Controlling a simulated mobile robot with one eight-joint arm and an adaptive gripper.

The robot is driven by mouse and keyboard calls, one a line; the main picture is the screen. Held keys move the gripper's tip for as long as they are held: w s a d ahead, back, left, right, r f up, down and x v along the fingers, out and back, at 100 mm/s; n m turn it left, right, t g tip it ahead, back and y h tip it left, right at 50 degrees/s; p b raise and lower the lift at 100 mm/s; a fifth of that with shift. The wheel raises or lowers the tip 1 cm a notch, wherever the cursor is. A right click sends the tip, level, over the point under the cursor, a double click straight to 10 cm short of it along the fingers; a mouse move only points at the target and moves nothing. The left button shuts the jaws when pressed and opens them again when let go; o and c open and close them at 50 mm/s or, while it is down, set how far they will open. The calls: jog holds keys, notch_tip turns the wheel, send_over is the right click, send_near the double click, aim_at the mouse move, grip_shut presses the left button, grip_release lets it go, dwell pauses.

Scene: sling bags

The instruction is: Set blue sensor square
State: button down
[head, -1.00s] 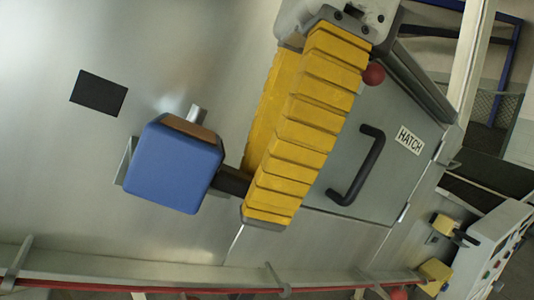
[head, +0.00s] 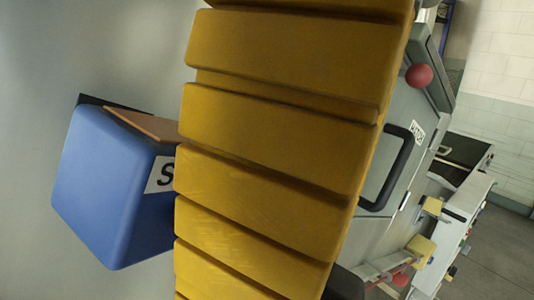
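The blue sensor square (head: 105,190) is a rounded blue block at the left, tilted in the picture. Its upper side is brown, and a white label (head: 160,176) starting with "S" shows on its right side. A dark edge (head: 100,100) shows just behind its top; I cannot tell whether they touch. My gripper (head: 270,180) fills the middle as a large yellow ribbed finger, close to the camera. It covers the label's rest and the block's right edge. The second finger and the fingertips do not show clearly, so whether it grips the block is hidden.
A grey hatch (head: 412,170) with a black handle (head: 388,170) and a red ball (head: 418,76) is at the right. Yellow blocks (head: 420,250) and a pale control box (head: 458,225) stand lower right. The plain grey surface at left is clear.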

jog(key=shift+a+r+m, duration=0.25)
jog(key=shift+a+m, duration=0.3)
jog(key=shift+m, duration=0.15)
jog(key=c, duration=1.3)
grip_release()
jog(key=shift+o, duration=0.2)
